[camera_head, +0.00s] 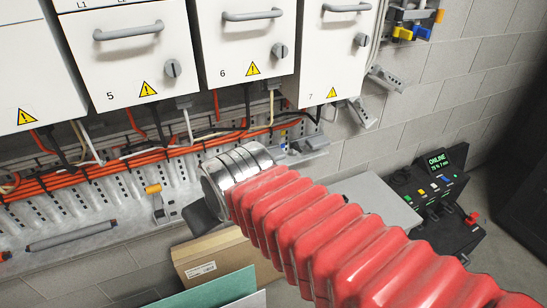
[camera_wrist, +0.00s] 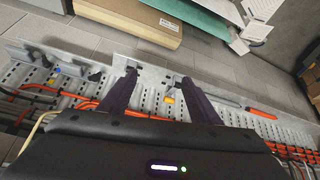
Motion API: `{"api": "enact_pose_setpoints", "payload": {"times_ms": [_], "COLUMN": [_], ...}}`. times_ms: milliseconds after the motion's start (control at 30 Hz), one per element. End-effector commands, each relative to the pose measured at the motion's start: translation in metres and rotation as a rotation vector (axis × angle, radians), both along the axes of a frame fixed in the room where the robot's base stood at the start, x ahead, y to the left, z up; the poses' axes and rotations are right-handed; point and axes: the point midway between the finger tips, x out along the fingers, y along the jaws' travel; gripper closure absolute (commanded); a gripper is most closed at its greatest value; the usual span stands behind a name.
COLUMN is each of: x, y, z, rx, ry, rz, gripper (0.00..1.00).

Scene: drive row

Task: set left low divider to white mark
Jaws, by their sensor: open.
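A small yellow-topped upright piece (camera_head: 154,190) stands on the perforated grey cable tray (camera_head: 105,205), below the cabinet numbered 5. I take it for the left low divider but cannot be sure. Its yellow part (camera_wrist: 168,98) shows in the wrist view just beyond and between my fingers. My gripper (camera_wrist: 158,77) is open and empty, its two dark fingers reaching over the tray and apart from each other. In the head view my red-sleeved arm hides most of the gripper. I cannot make out a white mark in either view.
Orange and black cables (camera_head: 60,180) run along the tray under the white cabinets (camera_head: 125,55). A cardboard box (camera_head: 213,255) and green panels (camera_head: 215,292) lie below the tray. A dark console (camera_head: 435,185) stands at the right. An orange-handled tool (camera_wrist: 262,113) lies on the tray.

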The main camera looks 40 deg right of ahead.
Motion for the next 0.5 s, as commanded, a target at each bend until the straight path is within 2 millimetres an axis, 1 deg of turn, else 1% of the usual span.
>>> {"api": "enact_pose_setpoints", "payload": {"times_ms": [33,200,367,500], "x": [0.011,0.053,0.087,0.11], "y": [-0.011,-0.052,-0.092,-0.125], "z": [-0.005,-0.016,-0.028,-0.04], "rx": [-0.015,-0.076,-0.131,-0.173], "ry": [-0.013,-0.092,-0.167,-0.23], "rz": [-0.019,-0.067,-0.098,-0.113], "gripper": [0.39,0.27,0.16,0.15]}}
